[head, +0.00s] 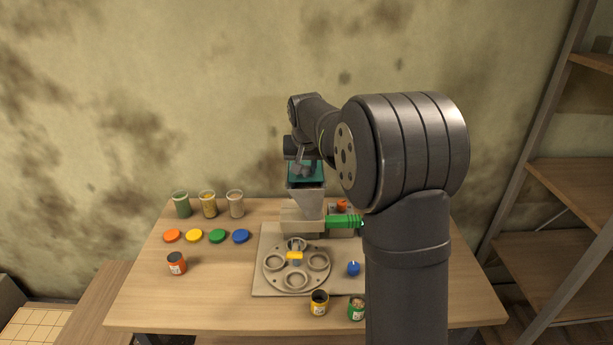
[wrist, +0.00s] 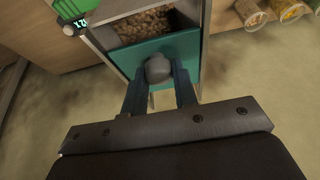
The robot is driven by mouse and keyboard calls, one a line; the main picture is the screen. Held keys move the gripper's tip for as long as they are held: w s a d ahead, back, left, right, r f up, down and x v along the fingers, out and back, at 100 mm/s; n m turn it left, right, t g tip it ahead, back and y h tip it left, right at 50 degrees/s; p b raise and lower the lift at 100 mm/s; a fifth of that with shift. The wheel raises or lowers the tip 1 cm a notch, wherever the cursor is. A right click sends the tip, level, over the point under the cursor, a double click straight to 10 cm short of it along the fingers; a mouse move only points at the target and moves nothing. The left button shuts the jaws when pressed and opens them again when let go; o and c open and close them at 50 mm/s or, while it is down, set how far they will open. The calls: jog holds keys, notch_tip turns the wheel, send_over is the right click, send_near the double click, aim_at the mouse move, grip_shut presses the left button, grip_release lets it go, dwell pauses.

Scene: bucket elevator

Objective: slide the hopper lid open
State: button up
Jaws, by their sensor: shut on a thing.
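The grey hopper (head: 306,203) stands on the machine at the back of the table. Its teal lid (head: 318,176) shows at the hopper top, partly hidden by my gripper (head: 303,168). In the wrist view, the lid (wrist: 188,46) covers the near part of the opening. Brown pellets (wrist: 145,26) show in the uncovered far part. My gripper (wrist: 158,75) has its two fingers on either side of the round grey lid knob (wrist: 158,66) and is shut on it.
A round plate with ring holders (head: 297,265) sits in front of the hopper, with a green part (head: 344,221) to the right. Several jars (head: 208,204) and coloured caps (head: 195,236) stand at left. Small jars (head: 319,303) are near the front edge.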

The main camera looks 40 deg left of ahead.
jog(key=shift+w+a+r, duration=0.1)
jog(key=shift+w+a, duration=2.5)
jog(key=o, duration=0.7)
jog(key=shift+s, duration=0.1)
jog(key=shift+o, duration=0.2)
jog(key=shift+d+r, duration=0.1)
jog(key=shift+v, duration=2.85)
notch_tip(320, 180, up, 6)
send_over(305, 163)
jog(key=s+d, duration=0.1)
jog(key=d, duration=0.1)
jog(key=shift+s+a, duration=0.15)
jog(key=shift+a, duration=0.1)
